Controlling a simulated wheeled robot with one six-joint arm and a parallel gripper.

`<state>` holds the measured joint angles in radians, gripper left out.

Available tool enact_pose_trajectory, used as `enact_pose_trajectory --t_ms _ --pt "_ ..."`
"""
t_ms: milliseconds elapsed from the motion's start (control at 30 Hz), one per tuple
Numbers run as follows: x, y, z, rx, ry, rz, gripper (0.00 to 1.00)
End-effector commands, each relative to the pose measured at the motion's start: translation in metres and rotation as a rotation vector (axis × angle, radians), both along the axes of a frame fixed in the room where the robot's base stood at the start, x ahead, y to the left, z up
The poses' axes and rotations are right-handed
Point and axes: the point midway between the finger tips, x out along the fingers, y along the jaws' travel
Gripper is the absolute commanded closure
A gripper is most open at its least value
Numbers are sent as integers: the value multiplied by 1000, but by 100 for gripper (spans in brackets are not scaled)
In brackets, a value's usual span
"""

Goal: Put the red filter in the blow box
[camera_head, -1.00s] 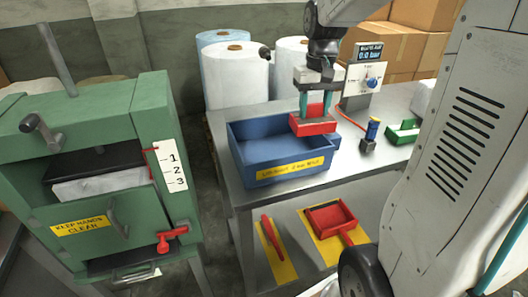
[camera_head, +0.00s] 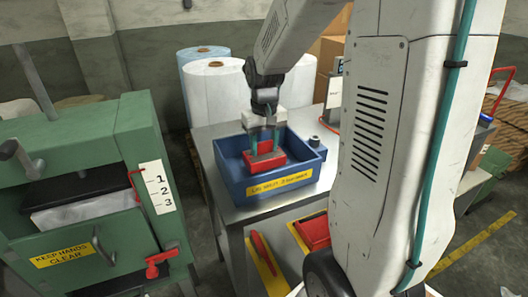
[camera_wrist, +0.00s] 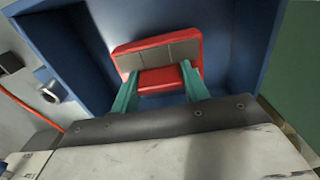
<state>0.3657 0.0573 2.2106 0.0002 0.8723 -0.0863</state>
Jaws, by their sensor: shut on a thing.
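The red filter (camera_head: 279,161), a red block with a grey panelled face, is held between the teal fingers of my gripper (camera_head: 264,143). In the wrist view the filter (camera_wrist: 157,52) sits between the two fingertips (camera_wrist: 160,85). My gripper is shut on it. The blow box (camera_head: 314,157) is the open blue bin with a yellow label on the table. The filter hangs within the bin's opening, below or near its rim; I cannot tell if it touches the floor. In the wrist view blue walls (camera_wrist: 265,45) surround it.
A green press (camera_head: 95,150) with a red lever stands at the left. White rolls (camera_head: 215,88) stand behind the table. A red tool (camera_head: 262,250) and a red tray (camera_head: 316,232) lie on the lower shelf. My own arm hides the table's right side.

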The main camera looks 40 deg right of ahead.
Motion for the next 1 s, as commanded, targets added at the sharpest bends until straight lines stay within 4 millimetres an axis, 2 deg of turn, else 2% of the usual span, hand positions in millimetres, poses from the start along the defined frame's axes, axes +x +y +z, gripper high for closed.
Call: enact_pose_trajectory --t_ms 33,133,500,533,600,867,1000 --pt "-1 0 -10 3 5 0 80" --pt "-1 0 -21 1 4 0 80" --pt "0 0 -26 0 1 0 80" --pt "0 0 -25 0 1 0 46" --pt "0 0 -25 0 1 0 33" --pt "0 0 -24 0 1 0 33" --pt "0 0 -14 0 -1 0 33"
